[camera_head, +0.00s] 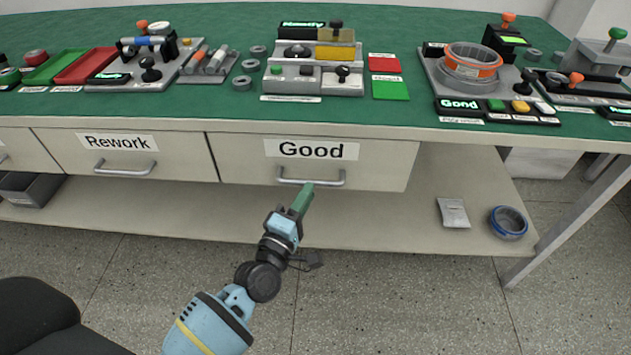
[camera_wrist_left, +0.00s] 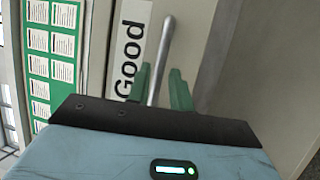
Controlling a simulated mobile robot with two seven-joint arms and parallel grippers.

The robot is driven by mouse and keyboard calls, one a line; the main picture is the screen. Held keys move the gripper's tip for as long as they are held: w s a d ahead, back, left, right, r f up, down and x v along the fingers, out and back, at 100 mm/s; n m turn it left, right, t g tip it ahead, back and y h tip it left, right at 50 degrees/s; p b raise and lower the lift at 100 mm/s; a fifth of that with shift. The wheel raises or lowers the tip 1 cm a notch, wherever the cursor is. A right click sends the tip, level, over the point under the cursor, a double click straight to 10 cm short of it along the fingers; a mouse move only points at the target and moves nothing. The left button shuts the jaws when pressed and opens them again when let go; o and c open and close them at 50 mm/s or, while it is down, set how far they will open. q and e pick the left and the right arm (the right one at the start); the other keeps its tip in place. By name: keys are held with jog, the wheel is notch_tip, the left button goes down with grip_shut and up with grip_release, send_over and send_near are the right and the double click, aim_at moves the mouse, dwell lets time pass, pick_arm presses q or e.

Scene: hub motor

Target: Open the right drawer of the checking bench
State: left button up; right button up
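The right drawer of the checking bench has a beige front labelled "Good" (camera_head: 378,165). It looks shut, about flush with the "Rework" drawer beside it. Its grey bar handle (camera_head: 328,183) is below the label; the handle also shows in the left wrist view (camera_wrist_left: 163,50). My left gripper (camera_head: 307,190) is at the handle, reaching up from below. In the left wrist view its two green fingers (camera_wrist_left: 160,85) stand apart, with the bar running between them. I cannot tell whether either finger touches it. My right gripper is not in view.
The "Rework" drawer (camera_head: 181,163) is to the left. The green bench top (camera_head: 222,108) carries fixtures, trays and parts. A lower shelf (camera_head: 375,222) holds a blue-rimmed ring (camera_head: 508,222) and a small grey piece (camera_head: 453,212).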

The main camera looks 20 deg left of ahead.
aim_at(314, 182)
pick_arm(q)
jog(key=shift+x, duration=2.35)
grip_shut()
